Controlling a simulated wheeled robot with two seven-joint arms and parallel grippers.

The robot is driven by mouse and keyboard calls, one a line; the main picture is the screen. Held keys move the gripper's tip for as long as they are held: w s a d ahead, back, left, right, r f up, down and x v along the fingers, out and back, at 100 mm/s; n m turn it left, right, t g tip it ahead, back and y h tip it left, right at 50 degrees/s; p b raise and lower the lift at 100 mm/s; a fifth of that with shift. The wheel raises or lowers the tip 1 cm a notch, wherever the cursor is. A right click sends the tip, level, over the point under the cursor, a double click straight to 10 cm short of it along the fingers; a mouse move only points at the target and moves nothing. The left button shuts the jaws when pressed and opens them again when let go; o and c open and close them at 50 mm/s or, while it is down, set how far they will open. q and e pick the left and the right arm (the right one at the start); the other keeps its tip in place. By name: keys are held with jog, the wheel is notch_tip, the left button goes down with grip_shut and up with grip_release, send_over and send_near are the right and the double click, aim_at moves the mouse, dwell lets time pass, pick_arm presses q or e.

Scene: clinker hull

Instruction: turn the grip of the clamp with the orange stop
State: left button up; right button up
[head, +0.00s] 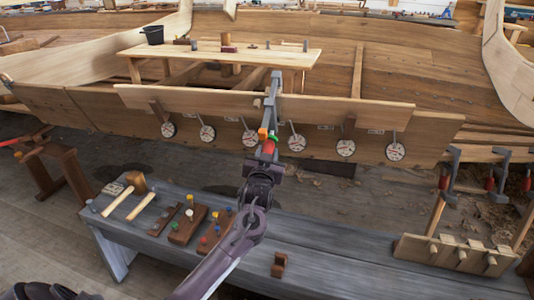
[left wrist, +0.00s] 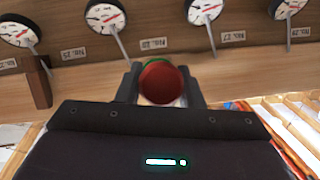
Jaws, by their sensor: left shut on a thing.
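A grey bar clamp (head: 273,95) stands at the middle of the hull's upper plank in the head view. An orange stop (head: 262,133) and a small green part sit low on it. Just below is its red grip (head: 269,147), between the fingers of my left gripper (head: 267,157). In the left wrist view the round red end of the grip (left wrist: 162,82) faces the camera, with a green edge behind it. The left gripper (left wrist: 162,88) is shut on this grip. The clamp's jaws are not clear in the wrist view. My right gripper is not in view.
Round dials (head: 297,142) hang along the plank (head: 385,125) on both sides of the clamp. More red-gripped clamps (head: 490,183) stand at the right, near a pegged rack (head: 455,253).

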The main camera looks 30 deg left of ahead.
pick_arm(q)
jog(key=o, duration=1)
jog(key=v, duration=0.7)
jog(key=shift+s, duration=0.35)
jog(key=shift+d, duration=0.15)
